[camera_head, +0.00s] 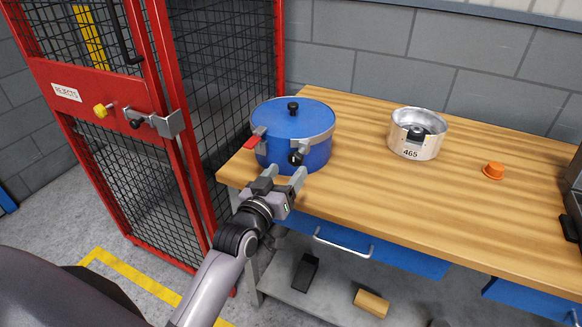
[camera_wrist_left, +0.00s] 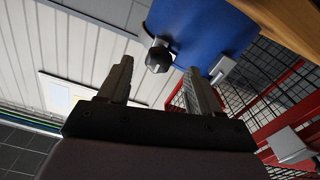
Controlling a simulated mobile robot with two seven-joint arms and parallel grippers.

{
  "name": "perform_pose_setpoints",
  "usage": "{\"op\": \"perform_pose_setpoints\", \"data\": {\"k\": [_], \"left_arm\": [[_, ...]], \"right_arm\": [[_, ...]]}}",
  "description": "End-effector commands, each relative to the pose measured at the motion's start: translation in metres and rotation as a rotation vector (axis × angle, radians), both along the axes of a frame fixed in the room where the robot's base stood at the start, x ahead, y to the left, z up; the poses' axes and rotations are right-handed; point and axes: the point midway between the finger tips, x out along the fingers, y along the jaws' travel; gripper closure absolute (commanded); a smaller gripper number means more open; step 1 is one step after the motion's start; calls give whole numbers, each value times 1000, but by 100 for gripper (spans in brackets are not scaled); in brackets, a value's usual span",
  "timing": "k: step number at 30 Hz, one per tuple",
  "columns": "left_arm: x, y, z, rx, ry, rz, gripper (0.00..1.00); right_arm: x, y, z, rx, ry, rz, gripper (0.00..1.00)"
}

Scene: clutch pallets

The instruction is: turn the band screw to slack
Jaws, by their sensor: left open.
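A blue drum (camera_head: 295,150) with a blue lid and a dark top knob stands upright at the left end of the wooden bench. A grey band runs around its rim, with a red lever (camera_head: 255,138) on the left. The band screw's dark knob (camera_head: 295,158) sticks out at the front. My left gripper (camera_head: 287,173) is open just in front of the drum, its fingertips close to the knob. In the left wrist view the knob (camera_wrist_left: 158,58) shows beyond and between the open fingers (camera_wrist_left: 158,70), apart from them. My right gripper is out of view.
A silver tin marked 465 (camera_head: 405,146) and an orange cap (camera_head: 493,171) stand on the bench (camera_head: 450,210). A red mesh cage (camera_head: 100,75) stands close on the left. A blue drawer (camera_head: 370,248) is under the bench top.

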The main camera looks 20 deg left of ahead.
Motion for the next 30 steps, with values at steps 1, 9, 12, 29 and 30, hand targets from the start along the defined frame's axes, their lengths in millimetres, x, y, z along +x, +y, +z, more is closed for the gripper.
{"op": "perform_pose_setpoints", "data": {"k": [1, 9, 12, 29, 30], "left_arm": [[-6, 0, -1, 0, 1, 0, 36], [-21, 0, 0, -1, 0, 0, 36], [-21, 0, 0, -1, 0, 0, 36], [-45, -6, -38, 50, 91, -29, 36], [-57, -8, -54, 72, 132, -43, 36]], "right_arm": [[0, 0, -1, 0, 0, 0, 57], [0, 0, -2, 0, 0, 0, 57], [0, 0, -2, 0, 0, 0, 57], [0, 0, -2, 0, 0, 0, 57], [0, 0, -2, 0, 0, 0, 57]]}}
